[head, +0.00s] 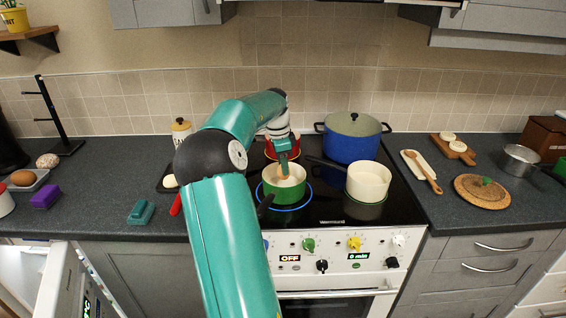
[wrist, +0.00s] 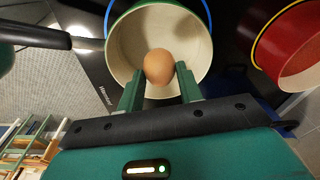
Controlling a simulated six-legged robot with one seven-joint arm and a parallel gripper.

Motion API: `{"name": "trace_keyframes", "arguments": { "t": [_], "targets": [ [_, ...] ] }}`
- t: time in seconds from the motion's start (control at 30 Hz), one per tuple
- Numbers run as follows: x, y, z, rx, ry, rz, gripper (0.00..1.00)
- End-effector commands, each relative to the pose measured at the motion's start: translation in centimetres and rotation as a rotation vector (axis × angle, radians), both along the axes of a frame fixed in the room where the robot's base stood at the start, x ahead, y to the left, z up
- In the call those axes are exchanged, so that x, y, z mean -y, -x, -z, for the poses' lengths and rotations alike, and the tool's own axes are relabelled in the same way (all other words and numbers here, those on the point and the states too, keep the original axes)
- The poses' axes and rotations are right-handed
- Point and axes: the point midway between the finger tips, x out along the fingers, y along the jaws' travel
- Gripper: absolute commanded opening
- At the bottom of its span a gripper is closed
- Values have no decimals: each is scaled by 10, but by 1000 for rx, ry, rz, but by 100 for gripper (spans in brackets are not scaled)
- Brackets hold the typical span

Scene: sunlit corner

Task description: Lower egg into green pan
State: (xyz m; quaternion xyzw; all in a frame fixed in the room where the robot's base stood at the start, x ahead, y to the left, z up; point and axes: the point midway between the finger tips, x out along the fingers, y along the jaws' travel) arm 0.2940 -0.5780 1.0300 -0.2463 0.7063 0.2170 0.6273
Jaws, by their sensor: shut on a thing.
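The green pan (head: 284,190) with a cream inside stands on the front left burner of the hob, inside a lit blue ring. It also shows in the wrist view (wrist: 124,45), open side toward the camera. The brown egg (wrist: 158,67) is between the two green fingers of my gripper (wrist: 160,82), which are shut on it. In the wrist view the egg lies in front of the pan's inside, near the rim. In the head view my gripper (head: 286,170) points down into the pan's mouth, and the egg is mostly hidden. I cannot tell whether the egg touches the pan's bottom.
A red pot (head: 283,148) stands behind the green pan. A cream pan (head: 368,181) is to its right and a large blue lidded pot (head: 352,137) behind that. Another brown egg (head: 22,178) lies in a tray at the far left.

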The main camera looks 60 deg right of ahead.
Motion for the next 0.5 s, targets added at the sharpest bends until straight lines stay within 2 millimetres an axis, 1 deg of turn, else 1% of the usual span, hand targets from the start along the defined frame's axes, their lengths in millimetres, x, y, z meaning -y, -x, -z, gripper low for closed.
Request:
{"name": "trace_keyframes", "arguments": {
  "t": [0.5],
  "targets": [
    [0,0,3,-1,-1,0,28]
  ]
}}
